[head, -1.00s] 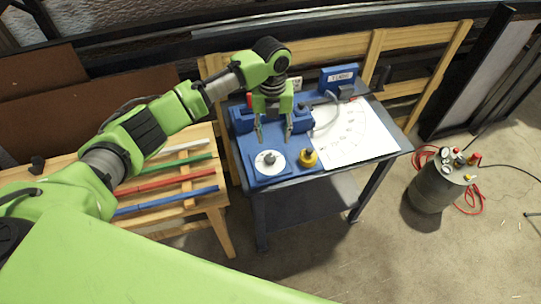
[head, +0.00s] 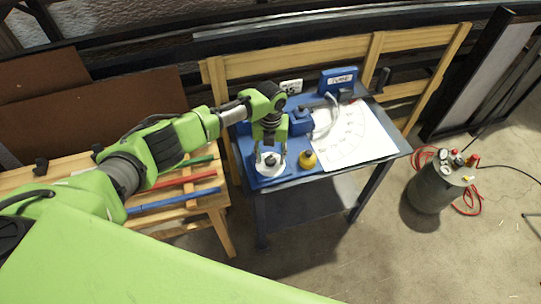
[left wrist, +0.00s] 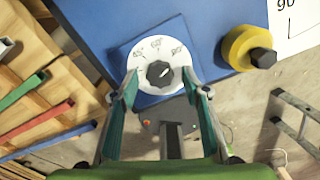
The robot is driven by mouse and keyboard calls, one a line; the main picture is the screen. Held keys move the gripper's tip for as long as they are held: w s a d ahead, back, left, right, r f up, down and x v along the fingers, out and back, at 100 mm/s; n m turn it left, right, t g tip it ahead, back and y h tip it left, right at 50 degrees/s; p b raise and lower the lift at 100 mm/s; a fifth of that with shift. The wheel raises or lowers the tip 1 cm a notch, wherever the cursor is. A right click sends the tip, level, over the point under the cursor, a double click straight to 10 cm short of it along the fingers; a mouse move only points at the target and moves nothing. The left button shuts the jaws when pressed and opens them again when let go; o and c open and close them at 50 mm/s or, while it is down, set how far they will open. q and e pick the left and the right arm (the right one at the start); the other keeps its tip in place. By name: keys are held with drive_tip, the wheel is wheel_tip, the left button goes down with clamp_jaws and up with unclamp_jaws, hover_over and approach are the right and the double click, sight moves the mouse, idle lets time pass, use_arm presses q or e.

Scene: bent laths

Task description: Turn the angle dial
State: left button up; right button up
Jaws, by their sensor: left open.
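The angle dial (head: 262,168) is a white disc with a dark knob, set on a blue panel at the near left corner of the bench. In the left wrist view the dial (left wrist: 155,50) shows the marks 45°, 60° and 90°, and its dark knob (left wrist: 158,73) is at the centre. My left gripper (head: 270,155) is open above the dial and pointing down. In the left wrist view its fingertips (left wrist: 160,80) stand on either side of the knob, with gaps; I cannot tell their height over the disc. My right gripper is out of view.
A yellow knob (head: 308,159) sits close right of the dial. A white angle sheet (head: 360,135) covers the bench's right side, and a blue display box (head: 338,80) stands behind. Coloured laths (head: 178,200) lie on a wooden rack at left. A grey canister (head: 433,188) stands at right.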

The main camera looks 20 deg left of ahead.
use_arm(q)
drive_tip(key=shift+f, duration=0.4)
drive_tip(key=c, duration=1.1)
